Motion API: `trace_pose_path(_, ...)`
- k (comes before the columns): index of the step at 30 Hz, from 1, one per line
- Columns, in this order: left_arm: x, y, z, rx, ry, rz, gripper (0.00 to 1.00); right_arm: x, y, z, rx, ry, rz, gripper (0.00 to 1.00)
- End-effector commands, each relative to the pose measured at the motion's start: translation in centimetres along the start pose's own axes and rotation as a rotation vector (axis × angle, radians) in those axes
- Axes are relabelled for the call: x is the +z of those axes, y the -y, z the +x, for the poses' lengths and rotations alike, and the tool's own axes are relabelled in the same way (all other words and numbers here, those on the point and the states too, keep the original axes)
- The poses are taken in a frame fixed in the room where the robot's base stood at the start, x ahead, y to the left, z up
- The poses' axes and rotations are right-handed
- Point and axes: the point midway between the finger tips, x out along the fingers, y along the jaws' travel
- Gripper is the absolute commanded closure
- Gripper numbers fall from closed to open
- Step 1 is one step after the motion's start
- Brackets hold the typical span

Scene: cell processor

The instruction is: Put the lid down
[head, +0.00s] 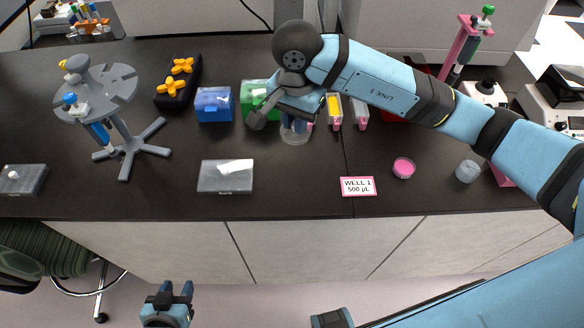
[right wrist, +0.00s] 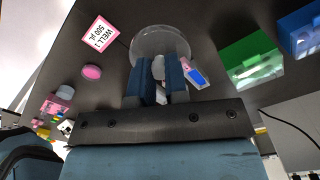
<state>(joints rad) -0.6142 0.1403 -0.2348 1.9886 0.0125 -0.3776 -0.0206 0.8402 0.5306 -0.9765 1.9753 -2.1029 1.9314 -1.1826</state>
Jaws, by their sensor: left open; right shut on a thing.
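My right gripper (head: 294,124) reaches down over the bench behind the middle. In the right wrist view its blue fingers (right wrist: 170,82) are shut on a small pale part at the middle of a clear round piece, which looks like the lid (right wrist: 150,40). The clear round piece also shows under the fingers in the head view (head: 293,137). I cannot tell whether it touches the bench or something below it. My left gripper (head: 170,294) is open and empty, low in front of the bench.
A pink round dish (head: 403,168) and a grey round container (head: 467,171) stand at the right. A "WELL 1 500 µL" card (head: 358,187) lies near the front. Green (head: 250,97) and blue (head: 213,104) boxes stand left of my right gripper. A pipette stand (head: 128,145) is further left.

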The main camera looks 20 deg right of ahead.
Motion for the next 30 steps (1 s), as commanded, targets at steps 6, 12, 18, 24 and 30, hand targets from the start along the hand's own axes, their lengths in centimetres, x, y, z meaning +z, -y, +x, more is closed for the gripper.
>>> trace_pose_path(6, -1.5, -0.1, -0.8, 0.000, -0.007, -0.002, 0.57, 0.1, -0.1, 6.0, 0.005, 0.004, 0.003, 1.00)
trace_pose_path(12, -2.2, -0.1, -1.2, -0.001, -0.011, -0.001, 0.57, 0.1, -0.1, 10.5, 0.003, 0.002, 0.002, 1.00)
trace_pose_path(18, -2.1, 0.1, -1.3, -0.005, -0.009, 0.000, 0.57, 0.0, 0.0, 12.2, 0.000, 0.001, 0.001, 1.00)
trace_pose_path(24, -2.1, 0.2, -1.4, -0.008, -0.001, -0.001, 0.57, 0.1, 0.0, 14.5, 0.003, 0.003, 0.001, 1.00)
trace_pose_path(30, -2.3, 0.3, -1.6, -0.010, -0.003, -0.001, 0.57, 0.0, 0.0, 16.5, 0.000, -0.001, 0.000, 1.00)
